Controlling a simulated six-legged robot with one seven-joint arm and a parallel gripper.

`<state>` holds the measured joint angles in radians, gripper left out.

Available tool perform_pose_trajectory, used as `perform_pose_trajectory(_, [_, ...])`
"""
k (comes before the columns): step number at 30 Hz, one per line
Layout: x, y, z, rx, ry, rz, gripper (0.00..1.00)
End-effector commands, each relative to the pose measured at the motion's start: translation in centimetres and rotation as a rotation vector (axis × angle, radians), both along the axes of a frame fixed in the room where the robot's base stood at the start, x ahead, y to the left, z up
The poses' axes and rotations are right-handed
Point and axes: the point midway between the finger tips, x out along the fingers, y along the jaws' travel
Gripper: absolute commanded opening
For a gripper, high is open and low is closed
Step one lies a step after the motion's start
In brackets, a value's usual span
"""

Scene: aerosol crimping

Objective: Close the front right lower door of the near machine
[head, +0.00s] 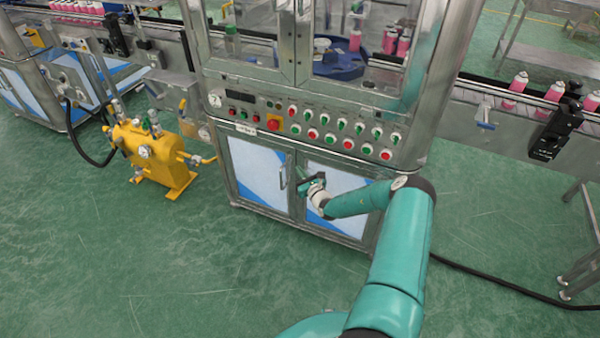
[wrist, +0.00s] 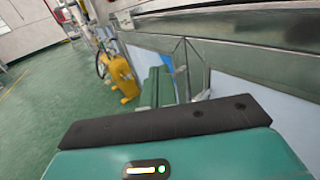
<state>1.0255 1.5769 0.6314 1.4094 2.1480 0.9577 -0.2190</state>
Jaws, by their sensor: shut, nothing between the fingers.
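The near machine (head: 300,228) has two lower front doors with white and blue panels. The right lower door (head: 342,222) is partly hidden behind my forearm and gripper. In the head view it lies nearly flush with the front; I cannot tell whether a small gap is left. The left lower door (head: 258,170) looks flush, with a handle near its right edge. My gripper (head: 303,181) is shut and empty, in front of the right door's left part, close to the doors' meeting line. In the wrist view a bright panel (wrist: 275,108) fills the right side. Contact is unclear.
A yellow pressure tank (head: 148,160) with a gauge stands left of the machine. A control panel (head: 320,130) with several buttons sits above the doors. A conveyor with pink cans (head: 515,88) runs at the right. A black cable (head: 500,287) lies on the floor. The green floor in front is clear.

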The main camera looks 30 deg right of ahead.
Motion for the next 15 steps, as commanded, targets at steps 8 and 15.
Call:
perform_pose_trajectory(8, [-2.2,2.6,0.0,0.001,0.001,0.002,0.00])
perform_pose_trajectory(15, [-4.8,6.2,0.0,0.000,0.000,0.002,0.00])
